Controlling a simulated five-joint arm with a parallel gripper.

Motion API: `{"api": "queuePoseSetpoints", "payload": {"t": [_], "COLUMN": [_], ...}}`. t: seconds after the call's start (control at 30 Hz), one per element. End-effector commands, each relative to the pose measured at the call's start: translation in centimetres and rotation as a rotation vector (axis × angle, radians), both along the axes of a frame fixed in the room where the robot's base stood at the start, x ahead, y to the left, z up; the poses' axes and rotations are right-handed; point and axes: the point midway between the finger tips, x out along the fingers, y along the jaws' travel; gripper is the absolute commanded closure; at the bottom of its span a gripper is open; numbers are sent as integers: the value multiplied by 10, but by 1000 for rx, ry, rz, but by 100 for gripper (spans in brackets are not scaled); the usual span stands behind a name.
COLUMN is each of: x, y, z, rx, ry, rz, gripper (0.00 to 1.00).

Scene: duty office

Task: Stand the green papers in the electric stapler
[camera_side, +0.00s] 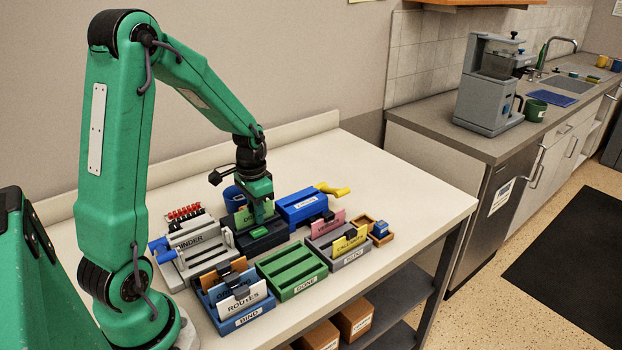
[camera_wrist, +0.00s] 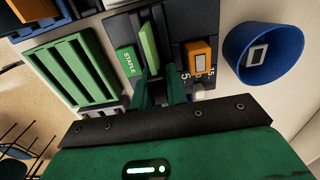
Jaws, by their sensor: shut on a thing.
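The green papers (camera_side: 242,218) are upright, with their lower edge at the dark electric stapler (camera_side: 266,241). My gripper (camera_side: 260,210) is above the stapler and shut on the papers, covering part of them. In the wrist view the papers (camera_wrist: 149,45) show as a narrow light-green strip over the dark stapler (camera_wrist: 176,22), beside its green STAPLE label. My gripper's fingers (camera_wrist: 160,82) reach to the near end of the strip. I cannot tell whether the lower edge rests on the slot's bottom.
A green DONE tray (camera_side: 290,274) with empty slots is in front. A blue tray (camera_side: 238,312) holds ROUTES papers; a grey tray (camera_side: 345,258) holds pink and yellow papers. The grey binder (camera_side: 192,262) is left, a blue machine (camera_side: 302,206) right, and a blue cup (camera_wrist: 262,52) behind.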

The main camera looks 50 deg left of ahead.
Motion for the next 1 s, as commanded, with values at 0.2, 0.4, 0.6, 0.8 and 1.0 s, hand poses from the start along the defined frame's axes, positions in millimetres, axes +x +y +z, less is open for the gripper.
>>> {"api": "queuePoseSetpoints", "payload": {"t": [0.2, 0.4, 0.6, 0.8, 1.0], "x": [0, 0, 0, 0, 0], "y": [0, 0, 0, 0, 0], "z": [0, 0, 0, 0, 3], "rx": [0, 0, 0, 0, 0], "ry": [0, 0, 0, 0, -1], "rz": [0, 0, 0, 0, 0], "gripper": [100, 100, 60, 60, 60]}}
